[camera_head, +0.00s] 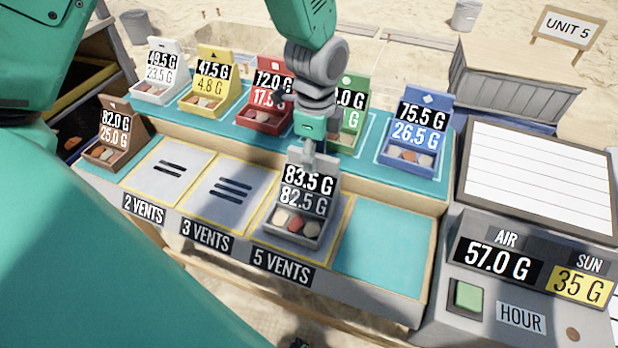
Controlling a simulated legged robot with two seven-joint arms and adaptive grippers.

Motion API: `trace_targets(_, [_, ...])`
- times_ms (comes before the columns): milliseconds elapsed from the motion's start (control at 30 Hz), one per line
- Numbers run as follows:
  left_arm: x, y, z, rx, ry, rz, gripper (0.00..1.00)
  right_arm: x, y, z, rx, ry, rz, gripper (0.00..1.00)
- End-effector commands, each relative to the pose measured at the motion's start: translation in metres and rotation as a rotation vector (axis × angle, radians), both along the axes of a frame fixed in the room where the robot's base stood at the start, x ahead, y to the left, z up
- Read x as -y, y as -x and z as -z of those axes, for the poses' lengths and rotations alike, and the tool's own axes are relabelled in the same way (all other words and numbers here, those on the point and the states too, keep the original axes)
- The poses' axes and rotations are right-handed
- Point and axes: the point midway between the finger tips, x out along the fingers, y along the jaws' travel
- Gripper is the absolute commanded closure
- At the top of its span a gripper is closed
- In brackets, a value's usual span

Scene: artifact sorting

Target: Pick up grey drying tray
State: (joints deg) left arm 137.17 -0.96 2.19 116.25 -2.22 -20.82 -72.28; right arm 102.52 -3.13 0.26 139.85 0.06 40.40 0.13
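The grey drying tray (301,240) sits upright on the pad above the "5 VENTS" label. Its back plate reads 83.5 G over 82.5 G, and several small pale and reddish pieces lie in it. My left gripper (309,160) points down at the top edge of the back plate. The fingers look close together and overlap the plate's top. I cannot tell whether they grip it.
White (158,84), yellow (209,94), red (266,113) and blue (412,150) trays stand on the back shelf; a green one (350,120) is partly behind my gripper. A brown tray (113,147) stands left. The pads for 2 vents (145,186) and 3 vents (207,207) are empty.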

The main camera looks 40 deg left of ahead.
Motion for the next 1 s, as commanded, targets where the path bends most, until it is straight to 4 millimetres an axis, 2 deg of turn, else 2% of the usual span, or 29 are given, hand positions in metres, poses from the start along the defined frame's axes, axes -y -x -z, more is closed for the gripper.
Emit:
trace_targets(100, [0.0, 0.001, 0.007, 0.0, 0.0, 0.0, 0.62, 0.0, 0.0, 0.001, 0.0, 0.0, 0.0, 0.6])
trace_targets(300, [0.0, 0.001, 0.006, 0.001, 0.0, 0.0, 0.62, 0.0, 0.0, 0.001, 0.0, 0.0, 0.0, 0.6])
trace_targets(367, [0.0, 0.0, 0.006, 0.001, 0.0, 0.0, 0.83, 0.0, 0.0, 0.001, 0.0, 0.0, 0.0, 0.6])
trace_targets(400, [0.0, 0.0, 0.006, 0.001, 0.0, 0.0, 0.97, 0.0, 0.0, 0.001, 0.0, 0.0, 0.0, 0.6])
trace_targets(433, [0.0, 0.0, 0.006, 0.001, 0.0, 0.0, 1.0, 0.0, 0.0, 0.001, 0.0, 0.0, 0.0, 0.6])
trace_targets(767, [0.0, 0.0, 0.004, 0.002, 0.001, 0.0, 1.0, 0.0, 0.0, 0.0, 0.0, 0.0, 0.0, 0.6])
trace_targets(867, [0.0, -0.001, -0.005, 0.005, 0.001, -0.001, 1.0, 0.0, 0.0, -0.001, 0.0, 0.0, 0.0, 0.6])
trace_targets(1000, [0.0, -0.001, -0.031, 0.008, 0.001, -0.001, 1.0, 0.0, 0.0, -0.005, 0.0, 0.0, 0.0, 0.6])
